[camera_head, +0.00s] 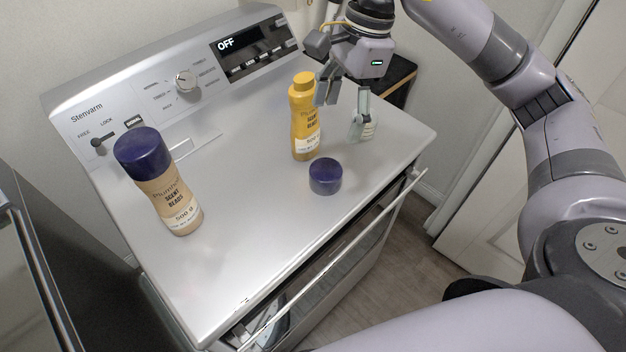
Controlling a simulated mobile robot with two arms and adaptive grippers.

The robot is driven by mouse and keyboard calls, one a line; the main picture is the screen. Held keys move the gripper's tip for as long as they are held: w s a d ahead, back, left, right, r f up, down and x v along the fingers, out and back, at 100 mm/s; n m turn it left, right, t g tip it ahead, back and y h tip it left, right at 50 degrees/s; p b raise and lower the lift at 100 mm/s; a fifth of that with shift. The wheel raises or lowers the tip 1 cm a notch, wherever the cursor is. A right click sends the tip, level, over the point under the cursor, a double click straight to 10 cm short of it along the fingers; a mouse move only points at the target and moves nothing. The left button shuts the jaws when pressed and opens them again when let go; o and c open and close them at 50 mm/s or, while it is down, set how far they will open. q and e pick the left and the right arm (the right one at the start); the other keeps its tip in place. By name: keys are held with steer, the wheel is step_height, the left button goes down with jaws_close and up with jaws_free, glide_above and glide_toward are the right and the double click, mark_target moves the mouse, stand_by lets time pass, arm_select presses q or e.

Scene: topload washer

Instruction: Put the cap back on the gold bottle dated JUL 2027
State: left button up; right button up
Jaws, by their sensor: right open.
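A yellow-gold bottle (304,122) stands upright and uncapped on the washer top, right of the middle. A loose dark blue cap (325,177) lies on the washer top in front of it, apart from it. A tan-gold bottle (168,196) with a dark blue cap (142,151) on it stands at the left. The dates on both labels are too small to read. My right gripper (343,112) is open, just right of the uncapped bottle, fingers pointing down. One finger overlaps the bottle's right edge in view; I cannot tell if they touch. My left gripper is out of view.
The washer's metal top (250,240) is clear between the bottles and toward the front edge. A control panel (170,80) with a knob and an "OFF" display rises behind. A long handle (335,255) runs along the front. A dark stand (398,72) is beyond the right side.

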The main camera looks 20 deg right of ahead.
steer(key=shift+w+d+r+m+h, duration=0.1)
steer(key=shift+d+r+m+h, duration=0.35)
steer(key=shift+d, duration=0.25)
steer(key=p, duration=0.3)
glide_toward(330, 170)
steer(key=f, duration=0.5)
steer(key=shift+a+f, duration=0.1)
steer(key=shift+a, duration=0.25)
steer(key=shift+f, duration=0.4)
